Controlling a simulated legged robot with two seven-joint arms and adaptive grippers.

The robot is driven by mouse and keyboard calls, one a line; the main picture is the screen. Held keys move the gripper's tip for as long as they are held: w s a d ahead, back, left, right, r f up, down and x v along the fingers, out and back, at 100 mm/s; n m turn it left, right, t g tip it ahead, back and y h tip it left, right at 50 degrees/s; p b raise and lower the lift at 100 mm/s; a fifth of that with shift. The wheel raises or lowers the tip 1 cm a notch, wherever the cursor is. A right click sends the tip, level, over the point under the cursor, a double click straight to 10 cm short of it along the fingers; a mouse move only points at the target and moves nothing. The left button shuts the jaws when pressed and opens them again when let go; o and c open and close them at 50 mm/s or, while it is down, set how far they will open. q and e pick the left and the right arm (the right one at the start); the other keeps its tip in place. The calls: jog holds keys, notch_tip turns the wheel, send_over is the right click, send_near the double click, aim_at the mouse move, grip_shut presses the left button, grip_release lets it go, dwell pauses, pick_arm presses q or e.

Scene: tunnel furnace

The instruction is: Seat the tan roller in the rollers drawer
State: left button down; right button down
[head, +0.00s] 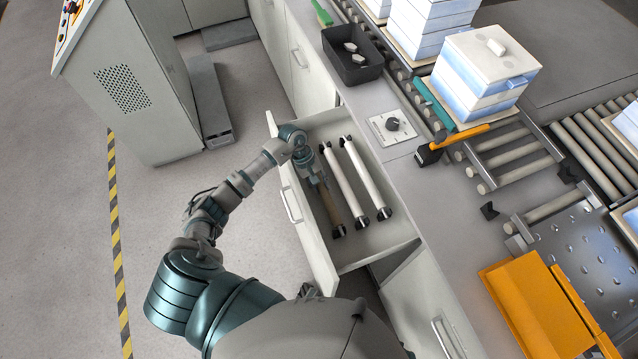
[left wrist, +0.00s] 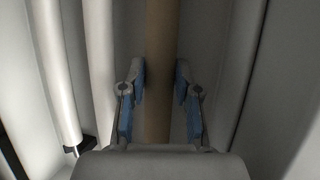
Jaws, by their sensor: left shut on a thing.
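The tan roller (head: 331,206) is inside the open rollers drawer (head: 309,235), along its left side in the head view. Its near end has a dark cap; its far end is hidden under my arm. My left gripper (head: 317,176) reaches down into the drawer and is shut on the tan roller. In the left wrist view the tan roller (left wrist: 158,115) runs between the two blue-padded fingers. I cannot tell whether the roller rests fully on the drawer floor. My right gripper is not in view.
Two pale rollers, the middle one (head: 344,181) and the right one (head: 367,178), lie beside the tan one. A black bin (head: 352,69) and a knob panel (head: 391,127) are on the counter. White blocks (head: 478,68) stand on the conveyor. Floor left of the drawer is clear.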

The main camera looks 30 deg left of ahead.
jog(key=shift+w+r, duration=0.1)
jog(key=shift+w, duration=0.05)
pick_arm(q)
jog(key=shift+a+f, duration=0.15)
jog(key=shift+a, duration=0.3)
jog(key=c, duration=0.7)
grip_release()
jog(key=shift+a, duration=0.15)
jog(key=shift+c, duration=0.2)
jog(key=shift+d, duration=0.35)
jog(key=shift+r, duration=0.45)
jog(key=r, duration=0.8)
jog(key=shift+a+r, duration=0.2)
jog(key=shift+a, duration=0.15)
jog(key=shift+d+r, duration=0.1)
jog(key=shift+r, duration=0.1)
jog(key=shift+d+r, duration=0.1)
jog(key=shift+d, duration=0.05)
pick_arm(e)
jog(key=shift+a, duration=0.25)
